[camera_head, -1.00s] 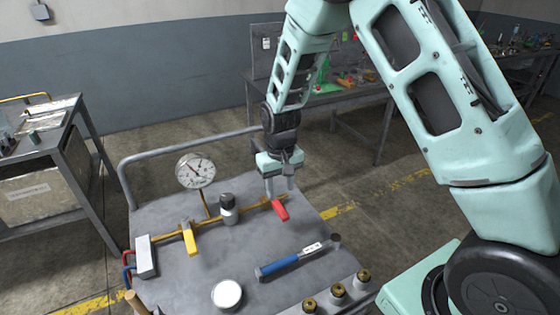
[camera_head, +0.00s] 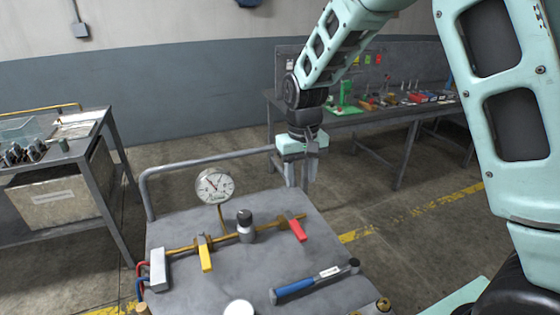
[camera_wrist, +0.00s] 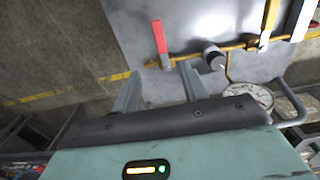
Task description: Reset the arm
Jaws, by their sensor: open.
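My gripper (camera_head: 301,172) is open and empty, pointing down above the far right part of the grey cart top (camera_head: 200,280). In the wrist view its two fingers (camera_wrist: 160,82) are spread with nothing between them. A red-handled valve (camera_head: 296,228) on the brass pipe lies below and nearer than the fingers, apart from them. It also shows beyond the fingers in the wrist view (camera_wrist: 159,40). My arm comes in from the upper right.
A cart rail (camera_head: 205,163) runs along the back. A workbench (camera_head: 385,115) stands behind; a side table (camera_head: 60,175) stands left.

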